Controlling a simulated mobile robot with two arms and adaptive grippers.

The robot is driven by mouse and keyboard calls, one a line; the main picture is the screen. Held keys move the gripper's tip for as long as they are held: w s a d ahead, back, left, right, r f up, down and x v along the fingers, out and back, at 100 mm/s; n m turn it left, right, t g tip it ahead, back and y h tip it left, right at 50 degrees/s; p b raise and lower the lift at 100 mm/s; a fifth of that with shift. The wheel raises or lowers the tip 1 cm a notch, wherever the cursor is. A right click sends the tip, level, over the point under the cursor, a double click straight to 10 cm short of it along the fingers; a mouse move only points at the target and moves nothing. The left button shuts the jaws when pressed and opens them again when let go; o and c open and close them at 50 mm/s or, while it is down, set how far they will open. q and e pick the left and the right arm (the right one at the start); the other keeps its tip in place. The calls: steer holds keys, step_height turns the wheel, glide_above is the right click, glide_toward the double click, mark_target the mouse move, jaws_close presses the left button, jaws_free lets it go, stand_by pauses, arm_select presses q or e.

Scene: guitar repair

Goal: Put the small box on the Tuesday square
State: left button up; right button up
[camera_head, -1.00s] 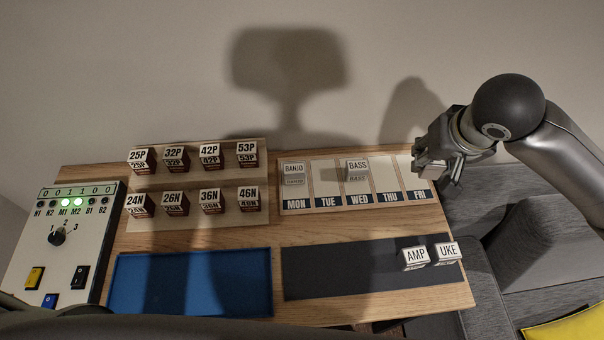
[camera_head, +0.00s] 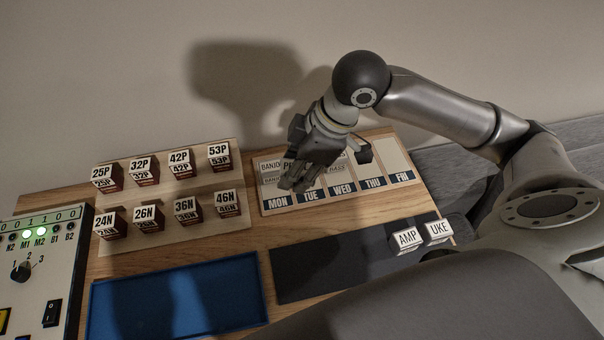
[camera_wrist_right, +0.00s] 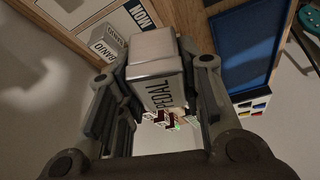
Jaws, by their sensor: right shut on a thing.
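My right gripper (camera_head: 308,168) is shut on a small white box marked PEDAL (camera_wrist_right: 157,68). In the head view it hangs over the weekday board (camera_head: 402,163) around the Tuesday square, covering most of that square; the TUE label (camera_head: 311,196) shows below it. I cannot tell how high the box is above the board. My left gripper is not in view.
The BANJO box (camera_head: 270,170) stands on Monday and the BASS box (camera_head: 335,168) on Wednesday. The AMP box (camera_head: 407,238) and UKE box (camera_head: 438,231) stand on the dark mat (camera_head: 320,262). Numbered boxes fill the left rack. The blue tray (camera_head: 225,292) is empty.

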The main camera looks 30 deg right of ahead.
steer(key=n, duration=0.1)
steer(key=s+f+n+g, duration=0.1)
steer(key=shift+s+a+n+b, duration=0.2)
steer(key=shift+s+n+b, duration=0.1)
steer(key=shift+n, duration=0.1)
steer(key=shift+w+d+f, duration=0.1)
steer(key=shift+w, duration=0.1)
steer(key=w+d+f, duration=0.2)
steer(key=w+f, duration=0.1)
steer(key=w+d+f, duration=0.2)
steer(key=w, duration=0.2)
steer(key=w+d+f+p, duration=0.1)
steer(key=w+d+f, duration=0.1)
steer(key=w+f, duration=0.1)
steer(key=shift+w+d+f, duration=0.3)
steer(key=shift+d+f, duration=0.05)
steer(key=shift+d, duration=0.05)
steer(key=shift+w+d+f, duration=0.2)
steer(key=shift+w+f, duration=0.2)
steer(key=shift+f, duration=0.2)
step_height(320, 180, down, 2)
steer(key=shift+s+f+p, duration=0.1)
steer(key=shift+f+p, duration=0.1)
steer(key=shift+p, duration=0.15)
steer(key=shift+f, duration=0.25)
